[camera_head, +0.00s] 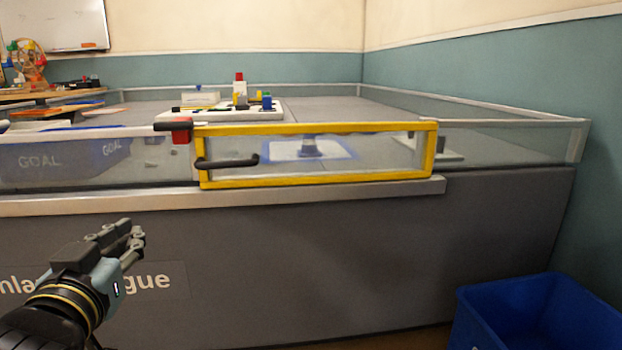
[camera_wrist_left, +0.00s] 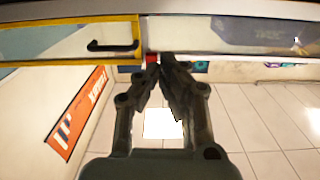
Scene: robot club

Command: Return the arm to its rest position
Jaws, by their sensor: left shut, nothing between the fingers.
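My left gripper (camera_head: 134,240) is at the lower left of the head view, in front of the dark side panel of the field table and below its rim. It is shut and empty; in the left wrist view its fingers (camera_wrist_left: 163,62) meet at their tips. A yellow-framed clear gate (camera_head: 320,181) with a black handle (camera_head: 228,162) stands in the table's front wall, to the right of and above the gripper. The gate looks closed. It also shows in the left wrist view (camera_wrist_left: 139,40), at the upper left. My right gripper is not in view.
A red block (camera_head: 181,137) with a dark bar sits at the gate's left edge. A blue bin (camera_head: 535,312) stands on the floor at the lower right. White platforms (camera_head: 258,116) with coloured blocks are on the table. Space around the left gripper looks free.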

